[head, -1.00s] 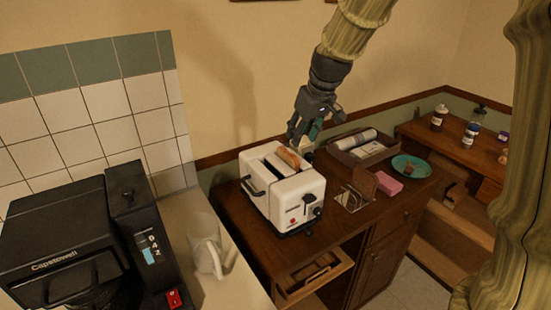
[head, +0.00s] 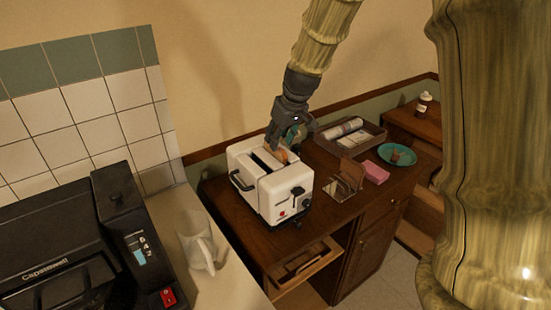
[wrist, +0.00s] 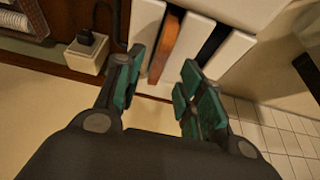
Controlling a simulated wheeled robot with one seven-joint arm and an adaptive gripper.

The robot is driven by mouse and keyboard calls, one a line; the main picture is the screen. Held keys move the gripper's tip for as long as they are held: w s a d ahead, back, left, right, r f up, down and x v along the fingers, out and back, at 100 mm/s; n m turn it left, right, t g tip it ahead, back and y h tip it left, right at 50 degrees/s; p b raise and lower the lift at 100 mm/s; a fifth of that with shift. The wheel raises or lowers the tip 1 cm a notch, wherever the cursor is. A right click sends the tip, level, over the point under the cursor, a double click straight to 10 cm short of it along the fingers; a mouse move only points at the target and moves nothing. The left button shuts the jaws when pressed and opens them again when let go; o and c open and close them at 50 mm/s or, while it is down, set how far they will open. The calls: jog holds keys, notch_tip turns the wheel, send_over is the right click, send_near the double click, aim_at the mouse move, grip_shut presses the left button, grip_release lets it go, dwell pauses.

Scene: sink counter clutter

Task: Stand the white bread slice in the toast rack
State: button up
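A bread slice with a tan-brown crust edge (head: 282,157) stands in the right slot of the white toaster (head: 270,205). Its edge also shows in the wrist view (wrist: 166,48); its faces are mostly hidden, so I cannot tell whether it is the white one. My gripper (head: 289,143) is just above that slot, pointing down. In the wrist view my gripper (wrist: 160,82) is open, its green-padded fingers apart on either side of the slice's line, with nothing clearly held. The wire toast rack (head: 340,189) stands right of the toaster, with a brown slice (head: 353,171) upright in it.
A pink sponge-like block (head: 375,172) and a teal plate (head: 397,156) lie right of the rack. A tray (head: 350,137) of rolled items is behind. A white mug (head: 200,248) and black coffee machine (head: 60,250) stand at left. A wall is close behind the toaster.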

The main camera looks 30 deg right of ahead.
jog(key=shift+p+x, duration=0.65)
jog(key=shift+x, duration=1.4)
jog(key=shift+w+r, duration=0.1)
grip_shut()
